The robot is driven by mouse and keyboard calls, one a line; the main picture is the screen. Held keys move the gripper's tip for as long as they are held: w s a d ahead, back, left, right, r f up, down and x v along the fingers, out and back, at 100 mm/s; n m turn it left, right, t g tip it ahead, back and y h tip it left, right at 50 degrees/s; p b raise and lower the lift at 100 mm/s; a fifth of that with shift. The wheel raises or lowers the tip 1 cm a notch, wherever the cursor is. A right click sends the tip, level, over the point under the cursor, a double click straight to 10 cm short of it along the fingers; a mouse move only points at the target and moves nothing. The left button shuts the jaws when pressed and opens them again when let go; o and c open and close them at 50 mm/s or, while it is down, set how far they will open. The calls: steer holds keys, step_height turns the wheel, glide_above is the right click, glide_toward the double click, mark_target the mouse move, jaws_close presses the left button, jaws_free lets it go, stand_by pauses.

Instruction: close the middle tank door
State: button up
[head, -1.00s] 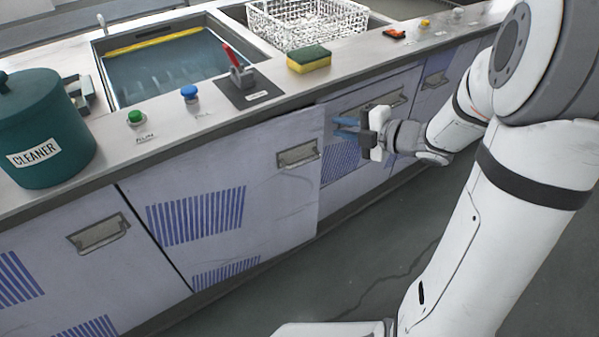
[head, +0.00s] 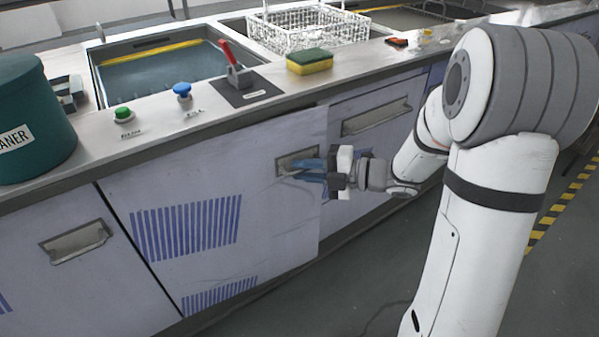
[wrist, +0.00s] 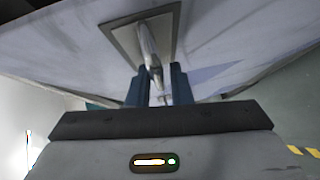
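The middle tank door (head: 225,200) is a pale lilac panel with blue vent stripes. Its right edge stands a little out from the cabinet front, so it looks slightly ajar. Its metal handle (head: 297,160) is near the upper right corner. My gripper (head: 300,170) is at this handle, blue fingers pointing left. In the wrist view the door (wrist: 70,45) fills the top, and the handle bar (wrist: 150,50) reaches down between my two fingers (wrist: 158,88). The fingers are apart, with a gap showing around the bar; contact is not clear.
Another door with a handle (head: 376,117) is to the right, and one (head: 75,242) to the left. The counter above carries a green button (head: 123,113), a blue button (head: 182,90), a red lever (head: 229,56) and a sponge (head: 310,61). The floor in front is clear.

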steer(key=shift+a, duration=0.15)
steer(key=shift+c, duration=0.3)
jaws_close()
